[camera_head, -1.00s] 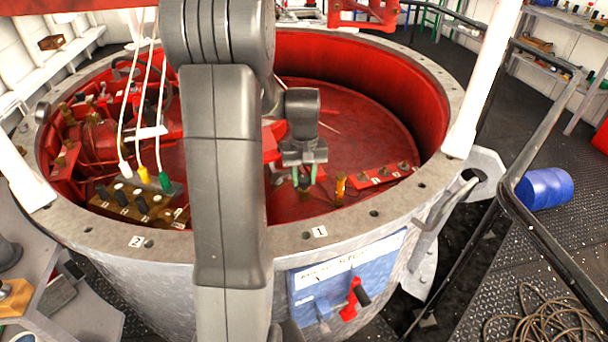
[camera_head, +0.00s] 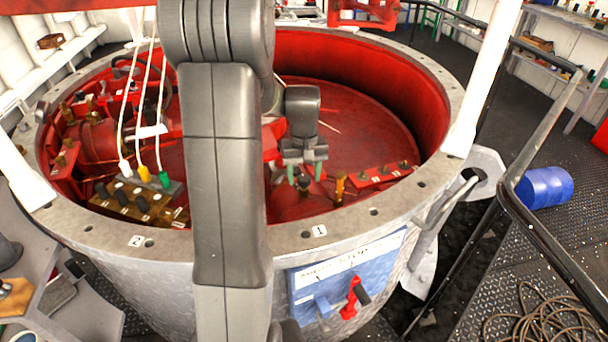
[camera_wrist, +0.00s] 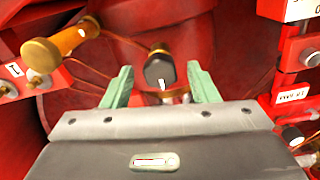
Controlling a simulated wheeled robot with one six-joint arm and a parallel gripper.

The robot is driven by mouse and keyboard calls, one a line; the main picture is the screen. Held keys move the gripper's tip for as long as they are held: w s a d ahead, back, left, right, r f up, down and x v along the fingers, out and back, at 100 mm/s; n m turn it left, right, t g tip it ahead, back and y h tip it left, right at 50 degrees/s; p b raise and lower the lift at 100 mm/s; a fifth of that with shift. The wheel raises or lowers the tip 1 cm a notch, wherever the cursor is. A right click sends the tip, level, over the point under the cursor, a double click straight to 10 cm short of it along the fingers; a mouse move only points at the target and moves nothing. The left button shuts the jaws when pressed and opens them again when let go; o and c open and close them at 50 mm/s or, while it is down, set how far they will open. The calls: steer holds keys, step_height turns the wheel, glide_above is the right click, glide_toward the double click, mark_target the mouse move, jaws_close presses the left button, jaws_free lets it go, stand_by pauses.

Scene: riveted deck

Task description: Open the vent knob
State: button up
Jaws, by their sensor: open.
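A dark round knob with a white pointer mark (camera_wrist: 160,68), which I take to be the vent knob, sits on the red floor inside the vessel. It also shows in the head view (camera_head: 303,182), small, just below the fingers. My gripper (camera_wrist: 161,80) is open, its green fingers on either side of the knob in the wrist view, with gaps between. It also shows in the head view (camera_head: 304,172), pointing down. I cannot tell how far above the knob the fingertips are. The white mark points toward the gripper palm.
A brass handle (camera_wrist: 60,48) stands left of the knob in the wrist view. Red blocks with labels (camera_wrist: 294,97) stand at the right. The grey vessel rim (camera_head: 375,226) surrounds the space. A red block with several small knobs (camera_head: 382,176) lies right of the gripper.

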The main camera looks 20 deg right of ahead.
mark_target(304, 177)
step_height(304, 177, up, 14)
steer(key=p, duration=0.1)
steer(key=shift+f, duration=0.25)
steer(key=shift+f, duration=0.1)
step_height(304, 177, down, 14)
steer(key=shift+r+b, duration=0.1)
steer(key=shift+b, duration=0.5)
steer(key=shift+r, duration=0.2)
